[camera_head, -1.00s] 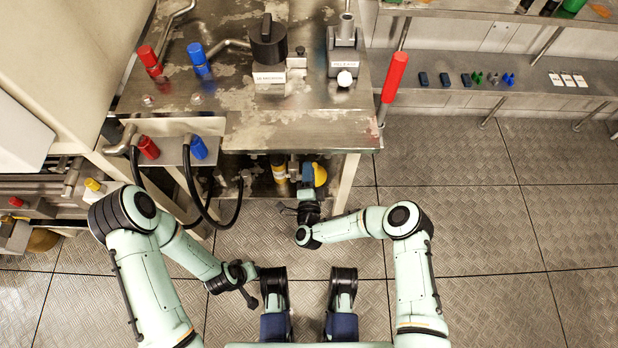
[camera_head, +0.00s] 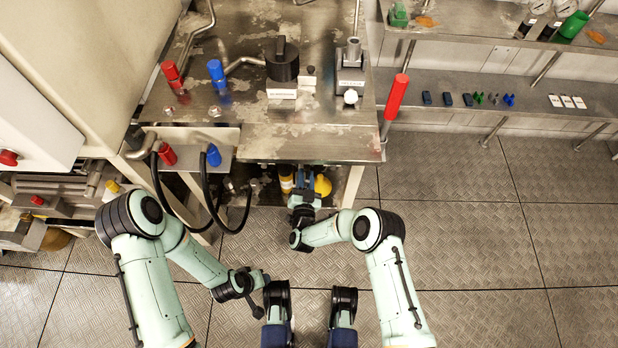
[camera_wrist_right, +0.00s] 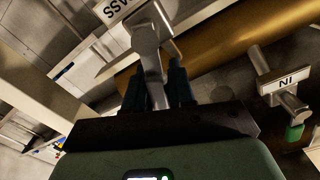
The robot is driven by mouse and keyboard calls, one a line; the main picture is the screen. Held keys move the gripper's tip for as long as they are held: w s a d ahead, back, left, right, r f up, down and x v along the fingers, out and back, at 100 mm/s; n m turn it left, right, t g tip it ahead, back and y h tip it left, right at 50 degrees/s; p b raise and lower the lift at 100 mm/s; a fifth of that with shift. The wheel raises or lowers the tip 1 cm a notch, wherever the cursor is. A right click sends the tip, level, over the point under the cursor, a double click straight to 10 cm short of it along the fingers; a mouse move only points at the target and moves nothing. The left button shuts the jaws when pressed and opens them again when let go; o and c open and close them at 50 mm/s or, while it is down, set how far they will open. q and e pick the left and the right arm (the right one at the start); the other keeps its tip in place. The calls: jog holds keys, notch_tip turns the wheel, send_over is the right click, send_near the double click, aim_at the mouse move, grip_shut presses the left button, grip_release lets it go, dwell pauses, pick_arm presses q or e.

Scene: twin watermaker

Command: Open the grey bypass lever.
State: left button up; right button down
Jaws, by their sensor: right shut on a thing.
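The grey bypass lever (camera_wrist_right: 150,45) shows in the right wrist view as a flat metal handle beside a white label ending in partly cut letters. My right gripper (camera_wrist_right: 157,88) is shut on it, with dark blue fingers on both sides of the lever's lower part. In the head view my right gripper (camera_head: 303,188) reaches under the front edge of the workbench, and the lever is hidden there. My left gripper (camera_head: 258,290) hangs over the floor, away from the bench; its finger opening is unclear.
The metal workbench (camera_head: 310,146) overhangs my right gripper. A yellow round part (camera_head: 322,186) sits just right of it. Black hoses (camera_head: 207,200) hang at its left. A second valve labelled "IN" (camera_wrist_right: 282,78) and a brass-coloured pipe (camera_wrist_right: 215,35) are near the lever. Floor at right is clear.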

pick_arm(q)
jog(key=shift+s+d+r, duration=0.1)
jog(key=shift+s, duration=0.1)
pick_arm(e)
jog(key=shift+a+r+n, duration=0.1)
jog(key=shift+a+n, duration=0.3)
jog(key=shift+n, duration=0.6)
jog(key=shift+a+n, duration=0.4)
jog(key=shift+n, duration=0.6)
jog(key=c, duration=1)
grip_release()
jog(key=shift+c, duration=0.2)
jog(key=shift+s, duration=0.1)
pick_arm(q)
jog(key=s+d+r+g+p, duration=0.1)
jog(key=s+d+r+p, duration=0.1)
jog(key=s+r+p, duration=0.1)
jog(key=shift+s+d+r+g+h, duration=0.15)
jog(key=shift+s+r+g+h, duration=0.2)
jog(key=shift+s, duration=0.5)
pick_arm(e)
jog(key=s, duration=1.3)
jog(key=shift+s, duration=0.15)
